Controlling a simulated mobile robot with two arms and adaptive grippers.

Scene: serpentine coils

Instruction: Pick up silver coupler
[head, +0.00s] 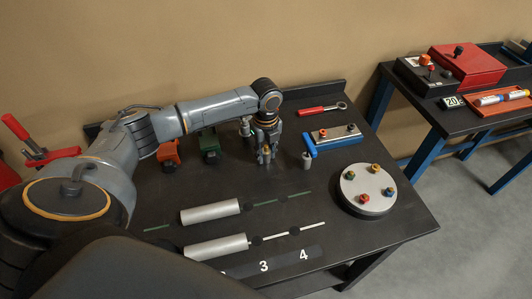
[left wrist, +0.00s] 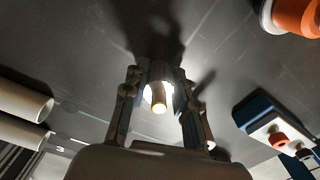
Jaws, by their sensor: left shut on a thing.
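My left gripper (head: 264,158) points down just above or at the dark tabletop, near the middle of the table. In the left wrist view its two fingers (left wrist: 160,98) are closed around a small upright cylinder, the silver coupler (left wrist: 159,97), whose end is brightly lit. In the head view the fingers mostly hide it, and I cannot tell whether it touches the table. A separate small grey cylinder (head: 306,160) stands on the table just right of the gripper. My right gripper is in neither view.
Two silver tubes (head: 210,212) lie on rods at the front. A round plate (head: 367,190) with coloured knobs is at right. Green (head: 209,146) and orange (head: 169,155) objects stand left of the gripper.

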